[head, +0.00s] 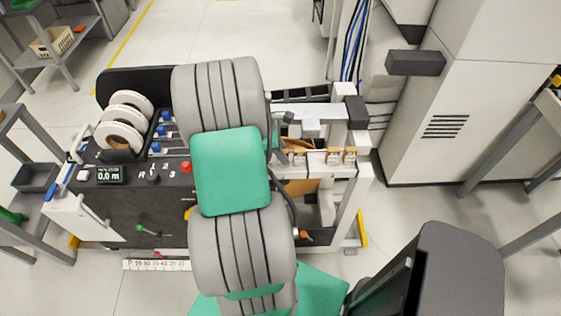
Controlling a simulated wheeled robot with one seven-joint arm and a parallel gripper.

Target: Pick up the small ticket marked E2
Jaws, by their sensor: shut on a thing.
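Several small tan-and-white tickets stand along the pale rail on the right of the machine. Two are clear, a middle ticket (333,156) and a right ticket (350,155). My gripper (284,147) is mostly hidden behind my grey and green arm, at the left end of this row. It is shut on a small ticket (298,153) that is partly hidden at its tips. The markings are too small to read, so I cannot tell which ticket is E2.
The dark machine (150,205) carries white tape rolls (122,137), knobs and a small display (110,174). A grey block (356,112) stands behind the tickets. A tall white cabinet (460,100) is at right. Shelving (62,55) stands far left.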

